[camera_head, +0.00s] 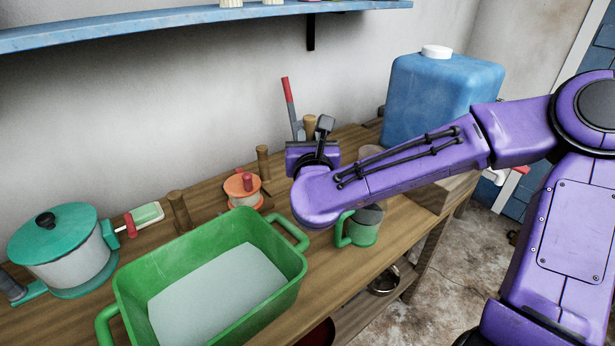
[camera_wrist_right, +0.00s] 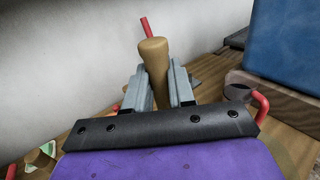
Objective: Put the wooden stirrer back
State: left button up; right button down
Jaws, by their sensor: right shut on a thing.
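My right gripper (camera_head: 314,130) is at the back of the wooden counter, near the wall. It is shut on a round-ended, light brown wooden piece, which I take to be the wooden stirrer (camera_wrist_right: 153,58). In the wrist view the piece stands up between the two grey fingers, slightly tilted. Its top also shows in the head view (camera_head: 309,122). Its lower part is hidden by the gripper, so I cannot tell what it rests on. My left gripper is not in view.
A red-handled tool (camera_head: 288,90) stands just behind the gripper. A blue container (camera_head: 440,100) is to the right. A green mug (camera_head: 362,232) is below my forearm. A green basin (camera_head: 130,285), an orange-lidded pot (camera_head: 241,184) and a teal-lidded pot (camera_head: 65,262) stand left.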

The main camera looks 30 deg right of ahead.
jog(key=w+d+f, duration=0.2)
jog(key=w+f, duration=0.1)
jog(key=f, duration=0.2)
jog(key=w+d+f+p, duration=0.1)
jog(key=w+d+f, duration=0.1)
jog(key=w+f, duration=0.2)
jog(key=shift+d+f, duration=0.3)
jog(key=shift+f, duration=0.4)
jog(key=shift+f, duration=0.15)
jog(key=c, duration=1)
grip_release()
jog(key=shift+o, duration=0.2)
